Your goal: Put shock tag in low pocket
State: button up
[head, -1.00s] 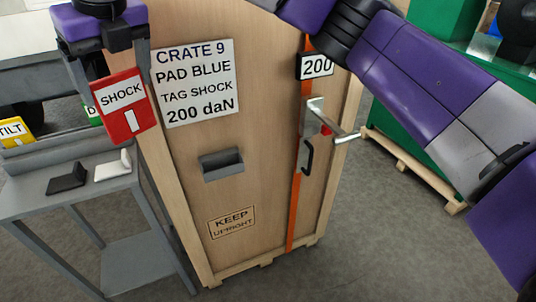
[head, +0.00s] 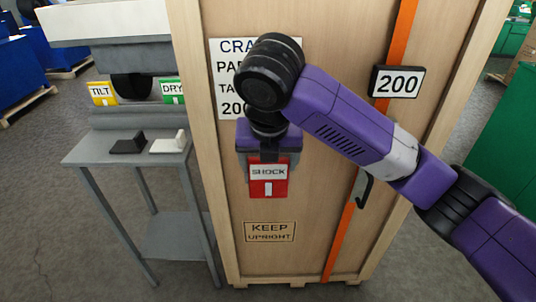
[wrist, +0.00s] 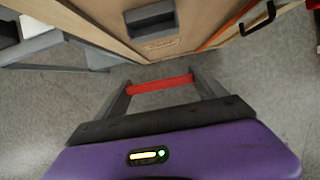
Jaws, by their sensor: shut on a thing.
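The red shock tag (head: 268,187), with its white label, hangs upright below my gripper (head: 268,160) in the head view. My gripper is shut on it. In the wrist view the tag shows as a red strip (wrist: 160,84) between the two grey fingers. The grey low pocket (wrist: 150,21) is on the crate's front face, ahead of the tag and apart from it in the wrist view. In the head view the pocket is hidden behind the tag and my gripper. The crate (head: 335,200) stands upright, its instruction sign (head: 225,75) partly covered by my arm.
A grey stand (head: 100,150) at left holds a yellow TILT tag (head: 102,93), a green DRY tag (head: 172,91), a black piece (head: 128,145) and a white piece (head: 170,144). An orange strap (head: 345,235) and a 200 display (head: 397,82) are on the crate.

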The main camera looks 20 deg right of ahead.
jog(key=w+d, duration=0.4)
jog(key=w, duration=1)
notch_tip(320, 180, down, 7)
jog(key=p, duration=0.1)
jog(key=shift+s+d+p, duration=0.15)
jog(key=shift+p, duration=0.15)
jog(key=shift+f, duration=0.15)
jog(key=o, duration=1.7)
jog(key=b+v, duration=0.1)
jog(key=v, duration=1.1)
